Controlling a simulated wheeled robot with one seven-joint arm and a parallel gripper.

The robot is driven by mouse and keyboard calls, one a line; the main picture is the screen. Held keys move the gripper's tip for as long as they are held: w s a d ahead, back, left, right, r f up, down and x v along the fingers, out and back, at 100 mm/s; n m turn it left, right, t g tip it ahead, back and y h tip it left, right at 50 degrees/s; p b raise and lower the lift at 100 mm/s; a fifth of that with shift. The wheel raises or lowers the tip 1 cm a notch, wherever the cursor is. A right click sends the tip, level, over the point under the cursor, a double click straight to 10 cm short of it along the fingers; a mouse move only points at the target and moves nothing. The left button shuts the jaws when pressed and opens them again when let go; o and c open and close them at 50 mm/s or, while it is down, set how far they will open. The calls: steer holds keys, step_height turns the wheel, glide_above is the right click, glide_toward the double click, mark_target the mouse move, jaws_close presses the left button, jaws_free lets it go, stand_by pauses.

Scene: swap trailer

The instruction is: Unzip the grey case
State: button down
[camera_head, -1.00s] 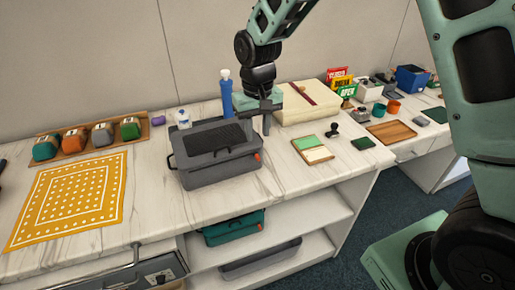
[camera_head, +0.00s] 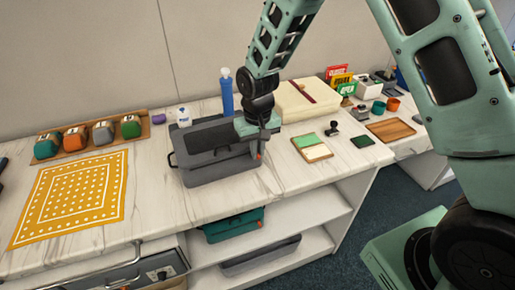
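The grey case (camera_head: 215,168) stands on the marble-look counter, its dark lid (camera_head: 200,136) on top looking closed. A small orange-red tab, likely the zip pull (camera_head: 259,156), shows at the case's right end. My gripper (camera_head: 259,148) is at that right end, pointing down, with its fingers at or just above the tab. The fingers overlap in this view, so I cannot tell whether they are open or shut, or whether they touch the tab. My gripper and wrist hide the lid's right corner.
A blue bottle (camera_head: 227,93) and a small white bottle (camera_head: 184,117) stand behind the case. A yellow dotted cloth (camera_head: 72,199) lies left. A cream box (camera_head: 304,103) stands behind right, with a green-and-white pad (camera_head: 312,149) in front. A teal case (camera_head: 232,226) sits on the shelf below.

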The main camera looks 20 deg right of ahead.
steer(key=s+a, duration=0.1)
steer(key=a, duration=1.7)
steer(key=shift+a, duration=0.2)
steer(key=c, duration=1.5)
jaws_free()
step_height(320, 180, up, 18)
steer(key=b, duration=0.2)
steer(key=shift+f, duration=0.25)
